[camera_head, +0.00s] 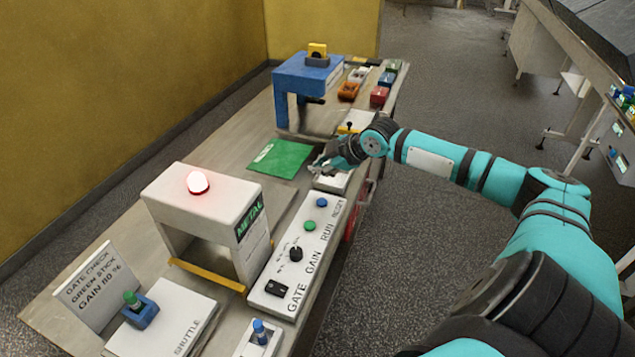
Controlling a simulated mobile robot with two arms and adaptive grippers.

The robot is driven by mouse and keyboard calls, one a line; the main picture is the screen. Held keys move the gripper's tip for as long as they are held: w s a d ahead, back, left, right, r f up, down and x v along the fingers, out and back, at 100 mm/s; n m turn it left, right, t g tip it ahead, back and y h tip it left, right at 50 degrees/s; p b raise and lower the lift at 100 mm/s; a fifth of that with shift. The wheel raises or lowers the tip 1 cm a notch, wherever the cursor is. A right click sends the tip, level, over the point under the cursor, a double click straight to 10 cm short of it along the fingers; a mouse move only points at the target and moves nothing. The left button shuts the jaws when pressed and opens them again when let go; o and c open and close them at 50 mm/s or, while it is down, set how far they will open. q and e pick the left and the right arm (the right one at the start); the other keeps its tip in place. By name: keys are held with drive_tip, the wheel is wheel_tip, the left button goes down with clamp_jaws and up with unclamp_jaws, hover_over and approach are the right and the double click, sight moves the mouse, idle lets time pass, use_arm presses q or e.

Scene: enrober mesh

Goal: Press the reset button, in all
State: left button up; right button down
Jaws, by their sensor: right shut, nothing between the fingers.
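The reset button (322,202) is a small blue button at the far end of the white control panel (268,301), beside the printed word RESET. Nearer me on the panel sit a green button (309,225) by RUN, a black knob (296,253) by GAIN and a black switch (275,289) by GATE. My right gripper (320,165) is shut and empty, beyond the blue button and apart from it in the picture. Its height above the surface is hard to tell. My left gripper is out of view.
A white arch (180,207) with a lit red lamp (197,182) and a METAL display (249,218) stands left of the panel. A green mat (280,158), a blue arch (300,73) and several coloured blocks lie farther back. A shuttle plate (190,309) is at front left.

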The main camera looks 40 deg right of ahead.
drive_tip(key=b, duration=0.7)
hover_over(321, 203)
wheel_tip(321, 203, down, 7)
drive_tip(key=shift+r, duration=0.2)
drive_tip(key=shift+w+f+b, duration=0.1)
drive_tip(key=shift+f+b, duration=0.3)
drive_tip(key=shift+f, duration=0.7)
drive_tip(key=shift+f, duration=0.1)
drive_tip(key=shift+f, duration=0.35)
